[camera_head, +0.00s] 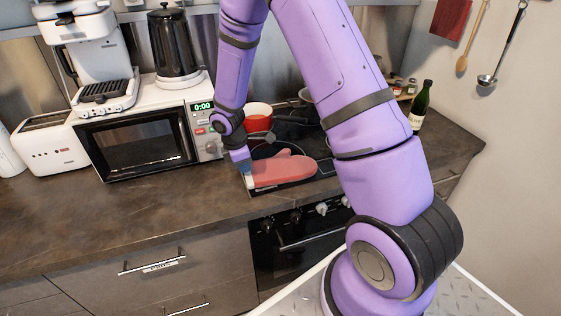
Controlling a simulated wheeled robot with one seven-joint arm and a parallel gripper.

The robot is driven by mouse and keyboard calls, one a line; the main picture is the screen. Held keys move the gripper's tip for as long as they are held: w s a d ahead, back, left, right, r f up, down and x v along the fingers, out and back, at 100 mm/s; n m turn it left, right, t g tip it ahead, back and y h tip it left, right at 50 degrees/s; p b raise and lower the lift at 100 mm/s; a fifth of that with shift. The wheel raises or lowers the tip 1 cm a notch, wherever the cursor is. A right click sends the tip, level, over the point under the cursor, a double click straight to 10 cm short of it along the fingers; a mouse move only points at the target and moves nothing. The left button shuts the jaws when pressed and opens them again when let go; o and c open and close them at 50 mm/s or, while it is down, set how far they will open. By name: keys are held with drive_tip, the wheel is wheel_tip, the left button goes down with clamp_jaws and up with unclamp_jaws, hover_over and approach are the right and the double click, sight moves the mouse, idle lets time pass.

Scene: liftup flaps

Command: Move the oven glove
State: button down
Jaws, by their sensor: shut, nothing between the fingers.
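The oven glove (284,169) is pinkish red with a pale cuff at its left end. It lies flat at the front of the black cooktop (322,171), with its thumb side toward the back. My gripper (247,174) is at the cuff end of the glove, pointing down. It is shut with nothing held, and its fingertips are small and partly hard to make out. I cannot tell whether it touches the cuff.
A white microwave (137,143) stands left of my gripper, with a coffee machine (97,55) and black kettle (174,45) on top. A red pot (258,117) is behind the glove. A bottle (421,107) stands at right. The counter front left (130,215) is clear.

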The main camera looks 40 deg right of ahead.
sight(282, 168)
drive_tip(key=shift+f, duration=0.4)
drive_tip(key=shift+d, duration=0.15)
drive_tip(key=s+d, duration=0.1)
drive_tip(key=d, duration=0.2)
drive_tip(key=s+d, duration=0.1)
drive_tip(key=d, duration=0.3)
drive_tip(key=s+d+f, duration=0.1)
drive_tip(key=d, duration=0.3)
drive_tip(key=shift+s, duration=0.2)
drive_tip(key=shift+s+f, duration=0.15)
drive_tip(key=shift+f, duration=0.15)
drive_tip(key=shift+s, duration=0.1)
drive_tip(key=w+a, duration=0.3)
drive_tip(key=a, duration=0.7)
drive_tip(key=w+a, duration=0.3)
drive_tip(key=a, duration=0.7)
drive_tip(key=w+a, duration=0.2)
drive_tip(key=a, duration=0.7)
drive_tip(key=shift+w+a+f, duration=0.1)
drive_tip(key=shift+w+a, duration=0.4)
drive_tip(key=shift+a, duration=0.15)
